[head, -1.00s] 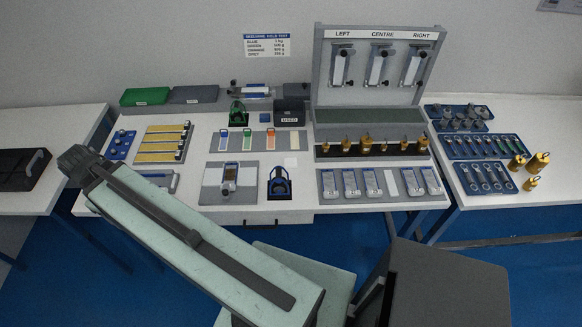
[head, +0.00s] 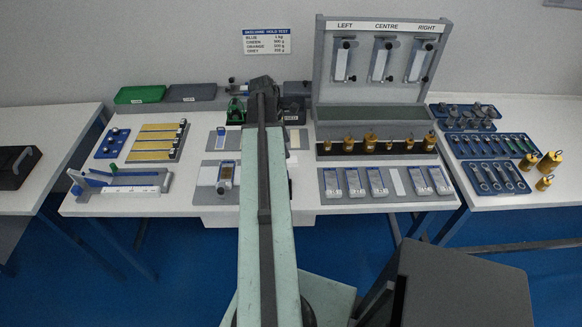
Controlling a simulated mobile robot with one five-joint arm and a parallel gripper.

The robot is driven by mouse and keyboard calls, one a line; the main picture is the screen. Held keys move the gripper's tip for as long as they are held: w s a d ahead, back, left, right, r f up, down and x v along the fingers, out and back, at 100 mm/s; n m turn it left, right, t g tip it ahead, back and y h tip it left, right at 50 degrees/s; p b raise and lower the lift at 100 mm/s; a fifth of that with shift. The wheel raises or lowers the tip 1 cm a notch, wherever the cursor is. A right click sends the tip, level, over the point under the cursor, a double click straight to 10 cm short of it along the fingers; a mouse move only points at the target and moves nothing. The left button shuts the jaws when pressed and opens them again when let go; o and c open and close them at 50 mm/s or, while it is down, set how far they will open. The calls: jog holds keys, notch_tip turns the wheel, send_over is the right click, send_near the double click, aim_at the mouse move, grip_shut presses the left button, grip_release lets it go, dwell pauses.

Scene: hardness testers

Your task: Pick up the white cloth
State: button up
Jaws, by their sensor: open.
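The white cloth looks to be a small pale square (head: 293,158) on the white bench, just right of my arm near the middle. My arm hides part of it, and it is hard to tell from the bench top. My gripper (head: 262,84) is a dark shape at the far end of my raised arm, in front of the back row of the bench. It is open and seems to hold nothing. Its fingertips are hard to make out.
A grey rack (head: 376,65) with three hanging devices stands behind brass weights (head: 371,142). A card tray (head: 382,196) lies front right. A white ruler-like instrument (head: 120,188) is front left. Side tables stand left and right.

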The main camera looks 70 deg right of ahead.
aim_at(292, 160)
jog(key=b+x, duration=0.1)
jog(key=x, duration=0.1)
jog(key=b+x, duration=0.4)
jog(key=shift+s+a+f, duration=0.25)
jog(key=shift+s+a, duration=0.05)
jog(key=shift+r, duration=0.2)
grip_shut()
notch_tip(292, 160, up, 10)
jog(key=p, duration=1)
